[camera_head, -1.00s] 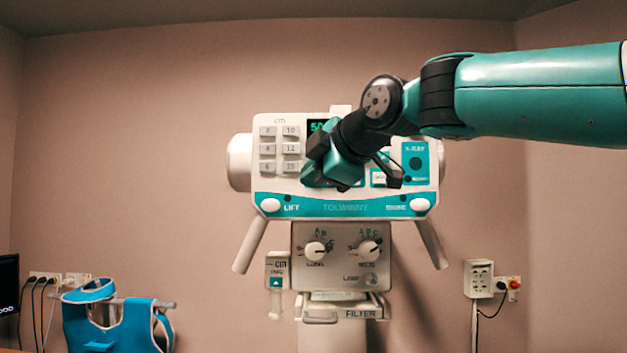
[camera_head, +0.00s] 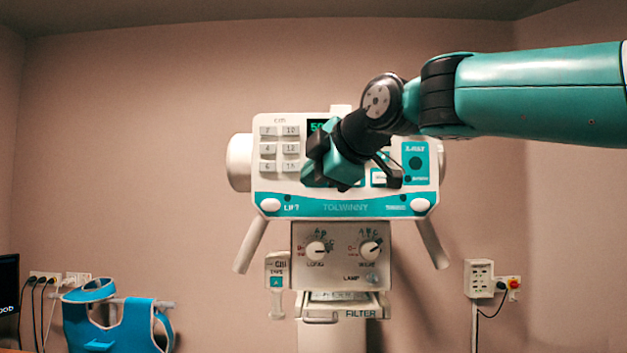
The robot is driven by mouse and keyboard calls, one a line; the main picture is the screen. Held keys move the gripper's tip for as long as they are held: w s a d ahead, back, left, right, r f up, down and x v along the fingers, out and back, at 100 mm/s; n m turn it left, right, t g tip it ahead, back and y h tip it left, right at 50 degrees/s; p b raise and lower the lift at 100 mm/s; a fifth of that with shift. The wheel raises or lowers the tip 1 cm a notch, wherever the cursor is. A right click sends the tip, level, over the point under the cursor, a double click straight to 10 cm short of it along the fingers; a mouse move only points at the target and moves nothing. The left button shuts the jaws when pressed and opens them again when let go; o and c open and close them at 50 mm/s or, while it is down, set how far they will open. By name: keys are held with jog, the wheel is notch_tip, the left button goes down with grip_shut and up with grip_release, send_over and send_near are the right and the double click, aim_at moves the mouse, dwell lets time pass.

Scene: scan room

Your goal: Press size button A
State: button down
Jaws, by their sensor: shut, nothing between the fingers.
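The white and teal X-ray console (camera_head: 345,207) faces me in the middle of the head view. I cannot tell which button is size button A; my wrist hides the console's middle, where further buttons may be. A white button (camera_head: 380,178) shows partly to the right of my wrist. My gripper (camera_head: 395,178) is in front of the console's right-centre part, its fingers dark and small. It looks shut and empty. I cannot tell whether its tips touch the panel.
Two knobs (camera_head: 316,251) and a filter tray (camera_head: 340,312) are below the console. White handles (camera_head: 252,245) slope down at its sides. A blue apron (camera_head: 115,320) hangs at lower left. A wall socket box (camera_head: 479,279) is at right.

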dwell(0.4)
jog(key=shift+w, duration=0.45)
jog(key=shift+w+p, duration=0.4)
dwell(0.5)
jog(key=shift+s, duration=0.2)
jog(key=shift+s+b, duration=0.6)
jog(key=shift+s, duration=0.05)
jog(key=shift+s+a+b, duration=0.1)
jog(key=shift+s+b, duration=1.4)
jog(key=shift+s, duration=1)
